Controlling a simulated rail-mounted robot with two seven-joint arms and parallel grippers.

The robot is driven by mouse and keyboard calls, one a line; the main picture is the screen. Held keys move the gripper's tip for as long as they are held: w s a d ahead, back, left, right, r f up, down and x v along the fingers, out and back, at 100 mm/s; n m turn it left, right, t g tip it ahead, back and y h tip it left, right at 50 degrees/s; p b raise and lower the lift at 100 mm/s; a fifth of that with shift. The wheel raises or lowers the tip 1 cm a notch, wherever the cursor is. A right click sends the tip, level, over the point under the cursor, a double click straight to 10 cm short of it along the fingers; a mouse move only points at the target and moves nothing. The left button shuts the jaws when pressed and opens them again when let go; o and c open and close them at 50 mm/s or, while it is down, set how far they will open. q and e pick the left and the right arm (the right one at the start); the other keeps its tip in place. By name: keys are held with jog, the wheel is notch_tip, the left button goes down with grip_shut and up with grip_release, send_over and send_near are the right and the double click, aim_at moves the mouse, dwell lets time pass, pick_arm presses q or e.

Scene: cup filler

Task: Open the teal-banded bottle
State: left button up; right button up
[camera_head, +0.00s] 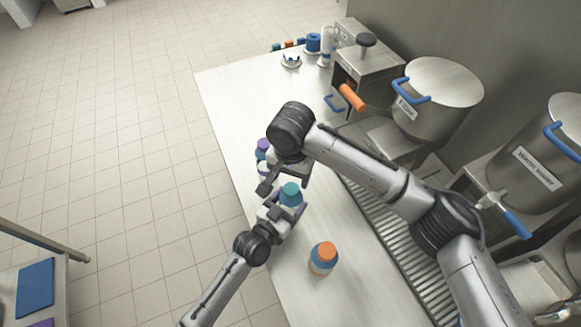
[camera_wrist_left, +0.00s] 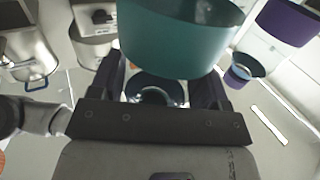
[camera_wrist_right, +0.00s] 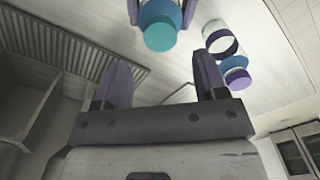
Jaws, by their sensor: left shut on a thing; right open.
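The bottle with the teal cap (camera_head: 290,192) stands near the left edge of the counter. My left gripper (camera_head: 285,207) is shut on its body from the front. In the left wrist view the teal cap (camera_wrist_left: 185,38) looms large above the fingers. In the right wrist view the cap (camera_wrist_right: 160,35) shows between the left fingers, with a blue band beside it. My right gripper (camera_head: 284,180) is open and empty, close above the cap. In its own wrist view its fingers (camera_wrist_right: 160,78) are apart and the cap lies beyond their tips.
Purple-capped bottles (camera_head: 263,145) stand just behind, near the right gripper. An orange-capped bottle (camera_head: 324,257) stands in front, to the right. The slatted drain tray (camera_head: 385,245) and large steel pots (camera_head: 440,85) line the right side. The far left counter (camera_head: 225,90) is clear.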

aim_at(291, 188)
jog(key=shift+f, duration=3.1)
